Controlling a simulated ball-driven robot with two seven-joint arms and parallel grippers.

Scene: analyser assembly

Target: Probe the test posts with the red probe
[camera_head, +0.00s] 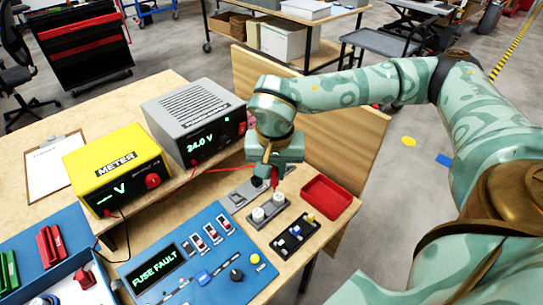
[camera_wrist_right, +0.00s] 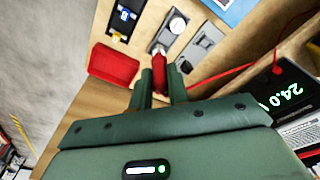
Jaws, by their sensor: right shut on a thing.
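My right gripper (camera_head: 268,178) is shut on the red probe (camera_wrist_right: 159,72), which sticks out between the two fingers in the right wrist view. A bit of the probe (camera_head: 274,178) shows red below the gripper in the head view. The grey block (camera_head: 256,225) with two white round posts (camera_head: 268,209) stands just in front of the gripper. In the wrist view one white post (camera_wrist_right: 177,25) shows clear, and the probe's tip lies close to the nearer one; I cannot tell whether they touch. My left gripper is not in view.
A red tray (camera_head: 327,197) is right of the posts, and a black block (camera_head: 296,237) with coloured pieces lies in front. The blue panel (camera_head: 180,257) reads FUSE FAULT. The grey supply (camera_head: 196,118) reads 24.0 V. A yellow meter (camera_head: 118,168) stands left. A red lead (camera_head: 225,169) crosses the bench.

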